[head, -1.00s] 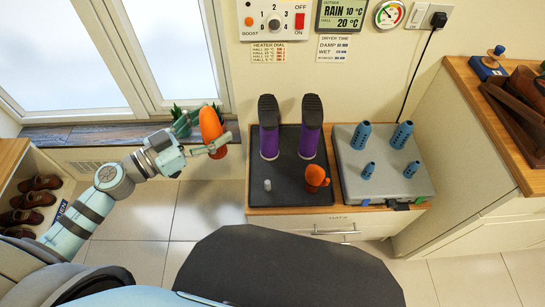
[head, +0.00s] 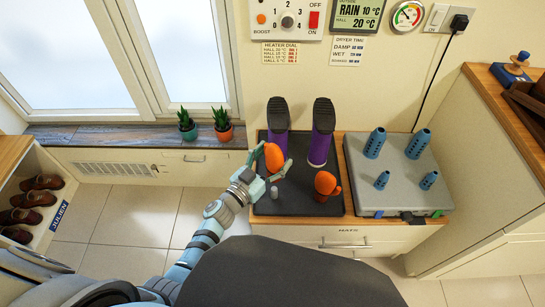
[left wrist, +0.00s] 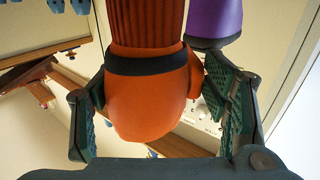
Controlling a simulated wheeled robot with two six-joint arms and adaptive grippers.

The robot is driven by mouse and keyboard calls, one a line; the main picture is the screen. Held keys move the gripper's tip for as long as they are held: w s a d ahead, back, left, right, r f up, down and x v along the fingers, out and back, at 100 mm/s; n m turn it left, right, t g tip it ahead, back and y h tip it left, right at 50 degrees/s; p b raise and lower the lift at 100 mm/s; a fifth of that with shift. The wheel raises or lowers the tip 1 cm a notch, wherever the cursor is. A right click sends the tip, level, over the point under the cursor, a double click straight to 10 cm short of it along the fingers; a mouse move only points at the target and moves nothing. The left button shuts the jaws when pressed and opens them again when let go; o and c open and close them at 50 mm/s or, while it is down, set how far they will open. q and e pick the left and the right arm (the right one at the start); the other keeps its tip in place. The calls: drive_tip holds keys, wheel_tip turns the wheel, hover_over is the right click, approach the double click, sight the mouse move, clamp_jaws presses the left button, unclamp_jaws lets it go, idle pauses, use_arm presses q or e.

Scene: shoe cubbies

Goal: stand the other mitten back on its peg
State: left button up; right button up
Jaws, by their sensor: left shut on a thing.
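My left gripper (head: 270,166) is shut on an orange mitten (head: 274,156) over the left part of the dark tray (head: 295,208). In the left wrist view the mitten (left wrist: 150,105) sits between both fingers, with a dark band and a ribbed cuff. A small grey peg (head: 274,192) stands on the tray, just in front of the held mitten in the head view. The gap between cuff and peg is hard to judge. Another orange mitten (head: 325,187) stands upright at the tray's right. My right gripper is not in view.
Two purple boots (head: 320,147) stand sole-up at the back of the tray, close to the held mitten. A grey box (head: 399,195) with several blue perforated posts is on the right. Potted plants (head: 222,131) stand on the windowsill, left of the gripper.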

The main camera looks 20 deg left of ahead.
sight(273, 169)
use_arm(q)
wheel_tip(273, 169, down, 6)
drive_tip(key=b, duration=0.5)
drive_tip(key=shift+r, duration=0.2)
drive_tip(key=shift+f, duration=0.1)
idle(0.5)
drive_tip(key=shift+p, duration=0.3)
drive_tip(key=shift+c, duration=0.2)
drive_tip(key=shift+f+b, duration=2.85)
drive_tip(key=shift+f, duration=0.4)
drive_tip(key=o, duration=1.2)
